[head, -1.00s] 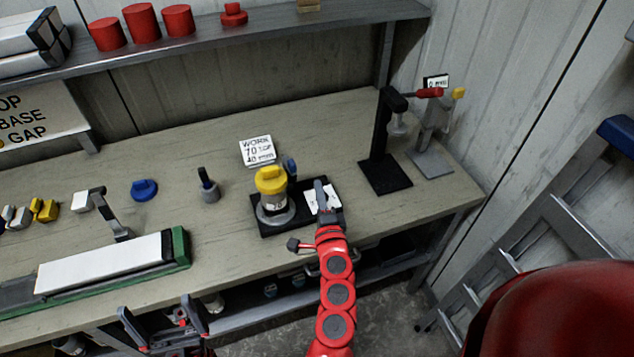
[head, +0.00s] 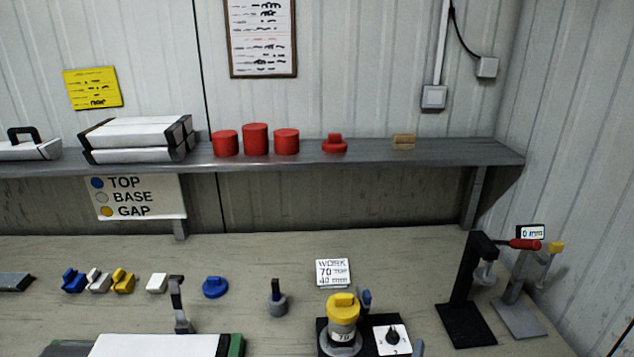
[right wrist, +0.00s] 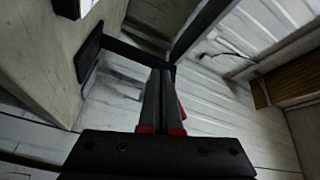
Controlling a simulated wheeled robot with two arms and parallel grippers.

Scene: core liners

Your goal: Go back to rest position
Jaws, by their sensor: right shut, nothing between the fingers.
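My right gripper shows in the right wrist view (right wrist: 164,80). Its two grey fingers with red at their bases are together, with nothing between them. A black post and base (right wrist: 88,52) stand close to the fingers in that view. In the head view only a small grey tip of my right gripper (head: 419,347) shows at the bottom edge, right of the black fixture base (head: 376,322). My left gripper is not in the head view.
The bench (head: 420,270) holds a yellow-topped cylinder (head: 342,310), a black stand (head: 460,275) with a red handle, a grey stand (head: 520,300) and several small blocks. A shelf (head: 400,155) with red cylinders (head: 256,140) runs above.

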